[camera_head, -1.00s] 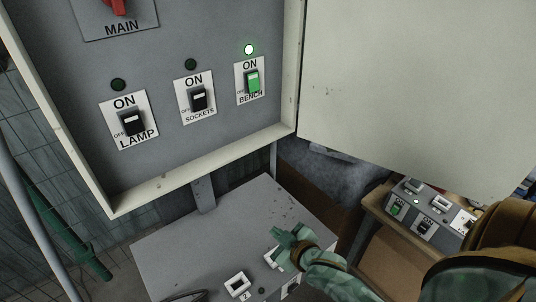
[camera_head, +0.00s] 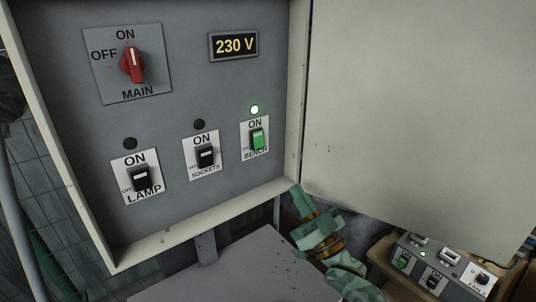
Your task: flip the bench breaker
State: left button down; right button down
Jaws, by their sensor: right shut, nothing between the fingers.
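The bench breaker (camera_head: 258,139) is a small rocker switch on a white plate at the right of the breaker row. It is lit green, and the round lamp (camera_head: 255,110) above it glows. My right gripper (camera_head: 299,199) is shut and empty. It is just below the panel's lower right corner, apart from the breaker and below and to the right of it. My left gripper is not in view.
The lamp breaker (camera_head: 141,180) and sockets breaker (camera_head: 205,157) are black with dark lamps. The red main knob (camera_head: 132,65) points up; a display (camera_head: 234,46) reads 230 V. The open door (camera_head: 420,110) is right. A grey bench (camera_head: 230,270) is below.

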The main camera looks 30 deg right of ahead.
jog(key=p, duration=0.3)
send_near(260, 140)
notch_tip(260, 140, up, 5)
jog(key=w, duration=0.1)
jog(key=w+f, duration=0.1)
jog(key=w, duration=0.1)
jog(key=shift+w+a+b, duration=0.15)
jog(key=shift+w+b, duration=0.05)
jog(key=shift+b, duration=0.1)
jog(key=shift+w+a+f, duration=0.1)
jog(key=shift+w+f, duration=0.1)
jog(key=shift+w, duration=0.45)
